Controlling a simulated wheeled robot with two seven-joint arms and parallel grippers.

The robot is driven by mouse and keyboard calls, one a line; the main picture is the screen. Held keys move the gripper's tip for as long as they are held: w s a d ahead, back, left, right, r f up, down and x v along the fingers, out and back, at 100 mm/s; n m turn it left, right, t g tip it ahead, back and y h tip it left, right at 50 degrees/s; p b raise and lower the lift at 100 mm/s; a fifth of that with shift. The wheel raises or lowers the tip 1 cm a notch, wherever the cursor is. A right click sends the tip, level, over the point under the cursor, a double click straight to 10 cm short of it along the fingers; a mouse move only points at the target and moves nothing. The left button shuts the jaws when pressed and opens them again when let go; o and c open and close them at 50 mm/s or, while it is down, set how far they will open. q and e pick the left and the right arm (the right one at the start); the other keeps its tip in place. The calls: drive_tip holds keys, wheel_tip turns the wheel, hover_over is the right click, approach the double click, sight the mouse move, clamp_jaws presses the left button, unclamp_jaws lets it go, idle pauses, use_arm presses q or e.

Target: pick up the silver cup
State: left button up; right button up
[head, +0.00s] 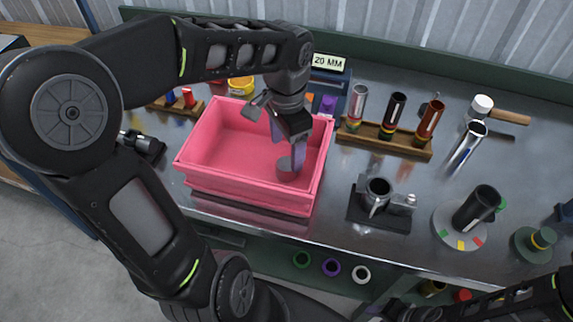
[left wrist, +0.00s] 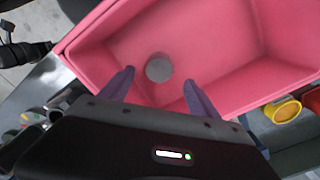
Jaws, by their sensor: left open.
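A small round grey silver cup (head: 286,168) lies in the pink bin (head: 215,172), towards its right side. It also shows in the left wrist view (left wrist: 159,68) as a grey disc on the bin's floor. My left gripper (head: 287,143) is over the bin, pointing down, with its purple fingers apart and nothing held. In the left wrist view the cup appears between and just beyond the left fingertips (left wrist: 159,78). The finger partly covers the cup in the head view, and I cannot tell whether they touch. My right gripper is not clearly visible; only part of that arm shows.
The bin's walls surround the cup. A wooden rack (head: 384,142) with several tubes stands to the right. A black fixture (head: 378,205) and a round turntable (head: 459,230) stand nearer the front right. A yellow container (head: 240,86) stands behind the bin.

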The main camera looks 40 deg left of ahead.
sight(286, 164)
use_arm(q)
drive_tip(key=shift+f, duration=0.25)
drive_tip(key=shift+s+f+p, duration=0.1)
drive_tip(key=shift+f+p, duration=0.2)
drive_tip(key=shift+f, duration=2.35)
drive_tip(key=c, duration=1.3)
drive_tip(key=shift+r, duration=0.15)
wheel_tip(286, 164, up, 9)
drive_tip(key=shift+r, duration=0.4)
